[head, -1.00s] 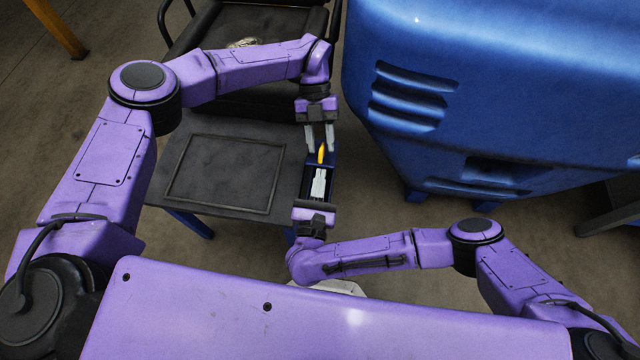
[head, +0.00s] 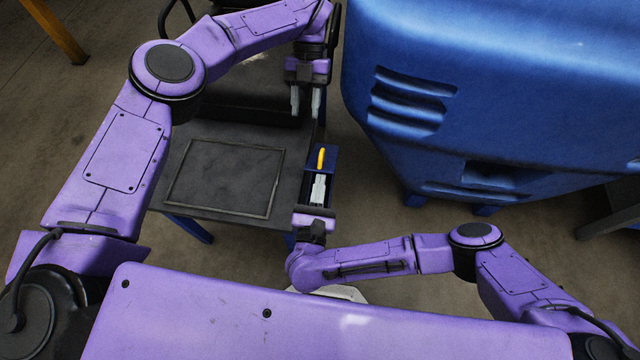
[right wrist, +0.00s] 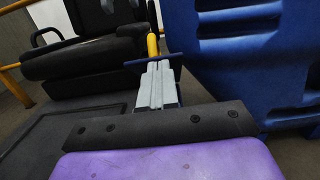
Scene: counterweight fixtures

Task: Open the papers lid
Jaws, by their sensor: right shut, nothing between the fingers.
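A blue lid (head: 330,156) with a yellow handle (head: 320,158) is at the right edge of the dark table. In the right wrist view the lid (right wrist: 136,62) shows as a thin blue edge, with the yellow handle (right wrist: 152,44) above it. I cannot tell how far it is open. My right gripper (head: 319,178) is shut and empty, its fingers just on the near side of the handle; its fingertips (right wrist: 156,66) meet the blue edge in the wrist view. Contact is unclear. My left gripper (head: 306,90) is open and empty, beyond the handle and apart from it.
The table top (head: 225,178) has a raised rectangular frame and is otherwise bare. A large blue cabinet (head: 490,75) stands close on the right. A black chair (head: 240,85) is behind the table, partly hidden by my left arm.

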